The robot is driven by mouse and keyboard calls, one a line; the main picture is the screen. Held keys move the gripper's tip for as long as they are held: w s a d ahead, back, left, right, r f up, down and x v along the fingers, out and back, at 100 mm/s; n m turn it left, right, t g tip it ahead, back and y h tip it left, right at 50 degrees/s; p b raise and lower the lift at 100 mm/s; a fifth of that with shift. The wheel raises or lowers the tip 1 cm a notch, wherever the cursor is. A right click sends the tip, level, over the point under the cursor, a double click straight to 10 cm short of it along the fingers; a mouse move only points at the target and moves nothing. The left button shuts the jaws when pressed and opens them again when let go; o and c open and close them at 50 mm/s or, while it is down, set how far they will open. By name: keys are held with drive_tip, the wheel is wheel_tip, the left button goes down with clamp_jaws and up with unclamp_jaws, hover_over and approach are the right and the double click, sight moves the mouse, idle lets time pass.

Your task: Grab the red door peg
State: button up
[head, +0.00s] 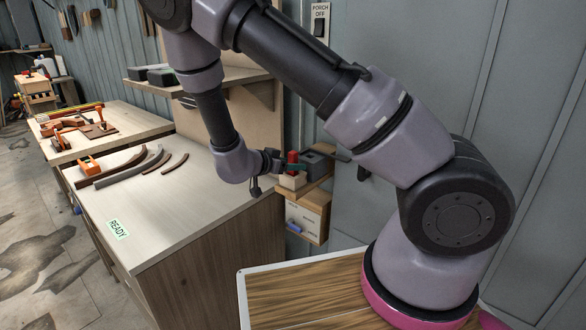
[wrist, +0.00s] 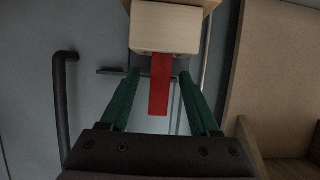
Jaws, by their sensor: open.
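The red door peg (wrist: 159,88) shows in the wrist view as a flat red bar jutting from beneath a pale wooden block (wrist: 165,28). In the head view the peg (head: 292,157) stands upright as a small red piece at the small wooden shelf beside the bench. My gripper (wrist: 158,74) is open, with its green fingers to the left and right of the peg in the wrist view. Gaps show between the peg and both fingers. How deep the peg sits between them I cannot tell. In the head view my gripper (head: 288,166) is small and partly hidden.
A dark grey box (head: 316,162) sits beside the peg on the shelf. A workbench (head: 170,205) with curved wooden pieces (head: 110,167) is at left. A grey door with a dark handle (wrist: 62,105) stands behind. A wooden panel (wrist: 275,70) rises at right in the wrist view.

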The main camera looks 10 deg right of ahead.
drive_tip(key=shift+w+d+f, duration=0.25)
drive_tip(key=shift+w+d, duration=0.05)
drive_tip(key=shift+d, duration=0.1)
clamp_jaws()
